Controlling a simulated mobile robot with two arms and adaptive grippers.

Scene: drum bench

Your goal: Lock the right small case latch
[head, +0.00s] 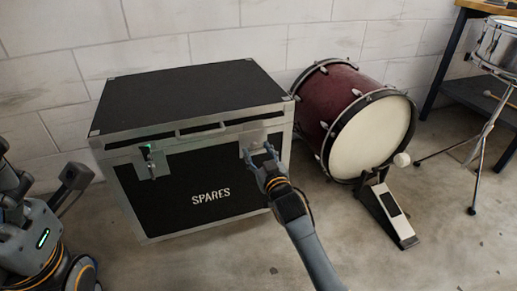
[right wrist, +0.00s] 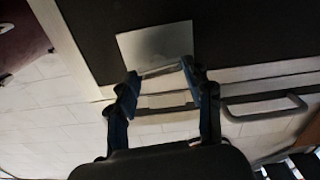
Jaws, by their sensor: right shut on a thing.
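The black SPARES case (head: 190,205) with silver edges stands on the floor, lid down. Its right latch (head: 253,138) is a pale metal plate on the upper front near the right corner. My right gripper (head: 263,160) is at this latch. In the right wrist view the latch plate (right wrist: 157,44) lies ahead, and the right gripper (right wrist: 165,88) is shut on the latch's pale part between its fingers. Whether the latch is locked cannot be told. The left latch (head: 144,165) shows a small green mark. My left arm is at the left edge; its fingers cannot be made out.
A handle (head: 200,128) is on the case front between the latches, and it also shows in the right wrist view (right wrist: 265,117). A dark red bass drum (head: 345,120) with a pedal (head: 392,212) stands close to the right. The floor in front is clear.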

